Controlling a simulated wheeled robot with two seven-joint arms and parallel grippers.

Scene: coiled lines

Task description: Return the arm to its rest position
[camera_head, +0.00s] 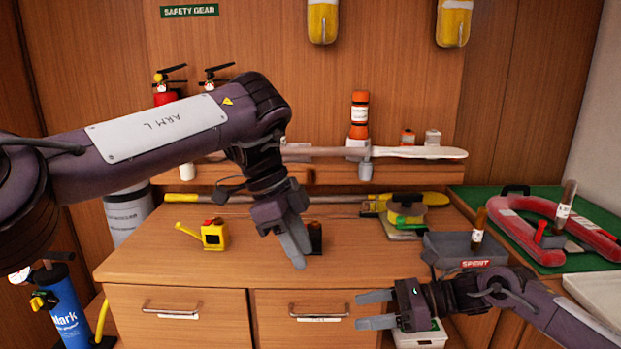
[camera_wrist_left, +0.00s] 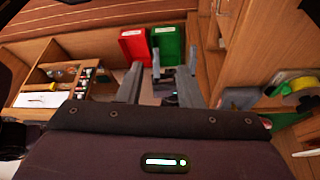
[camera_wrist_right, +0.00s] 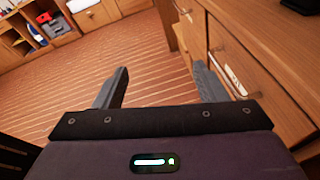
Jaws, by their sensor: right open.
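My left arm, marked "ARM L" (camera_head: 165,125), reaches in from the left across the head view. Its gripper (camera_head: 294,248) points down above the wooden counter (camera_head: 345,262), near a small dark object (camera_head: 315,237) partly behind it. In the left wrist view its fingers (camera_wrist_left: 160,84) are apart with nothing seen held. My right arm comes in from the lower right. Its gripper (camera_head: 375,309) points left in front of the drawers, open and empty. In the right wrist view its fingers (camera_wrist_right: 158,86) are wide apart over the striped floor.
A yellow tape measure (camera_head: 212,235) stands on the counter left of my left gripper. A grey "SPENT" box (camera_head: 462,250) sits behind my right arm, next to a green mat (camera_head: 595,262) with a red U-shaped object (camera_head: 535,237). Drawer handles (camera_head: 318,313) stick out at the front.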

